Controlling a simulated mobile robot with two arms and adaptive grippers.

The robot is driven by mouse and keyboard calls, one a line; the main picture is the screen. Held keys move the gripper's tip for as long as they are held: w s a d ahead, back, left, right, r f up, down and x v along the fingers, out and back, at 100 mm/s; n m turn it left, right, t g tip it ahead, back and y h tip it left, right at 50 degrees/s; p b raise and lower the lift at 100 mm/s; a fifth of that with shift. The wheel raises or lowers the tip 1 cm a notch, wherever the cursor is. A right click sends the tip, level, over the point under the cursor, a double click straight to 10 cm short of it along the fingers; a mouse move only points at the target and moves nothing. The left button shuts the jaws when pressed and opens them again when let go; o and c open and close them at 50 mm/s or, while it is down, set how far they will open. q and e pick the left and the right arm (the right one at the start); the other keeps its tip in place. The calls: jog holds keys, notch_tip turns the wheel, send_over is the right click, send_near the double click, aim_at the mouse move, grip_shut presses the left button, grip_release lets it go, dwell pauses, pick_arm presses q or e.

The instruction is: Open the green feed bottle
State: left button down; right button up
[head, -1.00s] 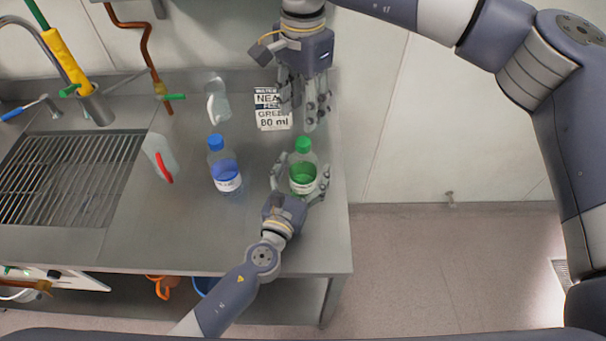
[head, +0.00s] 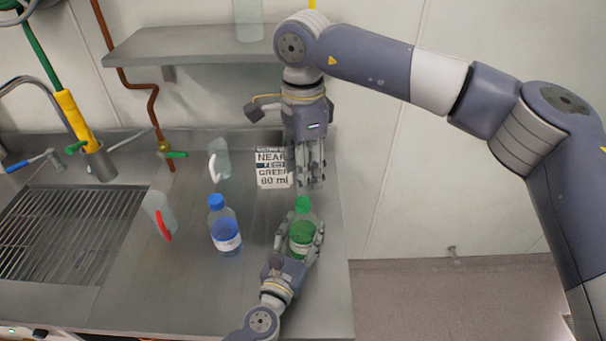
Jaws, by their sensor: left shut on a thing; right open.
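The green feed bottle (head: 302,231) stands upright on the steel counter near its right end, with its green cap (head: 303,203) on. My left gripper (head: 300,245) is shut around the bottle's body from the front. My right gripper (head: 311,180) is open and points down just above the cap, fingers apart from it as far as I can tell. A sign (head: 271,169) behind the bottle reads "NEAR", "GREEN" and "80 ml"; its right edge is close to my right gripper's fingers.
A bottle with blue liquid and a blue cap (head: 224,228) stands left of the green one. A clear jug with a white handle (head: 219,160) and one with a red handle (head: 159,215) stand farther left. A sink grating (head: 50,232) fills the left. A wall shelf (head: 190,46) hangs behind.

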aim_at(303, 201)
jog(key=m, duration=0.6)
jog(key=shift+m, duration=0.3)
jog(key=m, duration=0.4)
jog(key=shift+m, duration=0.3)
jog(key=m, duration=0.4)
jog(key=shift+m, duration=0.4)
jog(key=m, duration=0.4)
jog(key=shift+m, duration=0.3)
jog(key=m, duration=0.4)
jog(key=shift+m, duration=0.3)
jog(key=m, duration=0.4)
jog(key=shift+m, duration=0.4)
jog(key=m, duration=0.4)
jog(key=shift+m, duration=0.3)
jog(key=m, duration=0.5)
jog(key=shift+f+m, duration=0.35)
jog(key=shift+m, duration=0.05)
notch_tip(303, 201, down, 7)
jog(key=shift+f, duration=0.15)
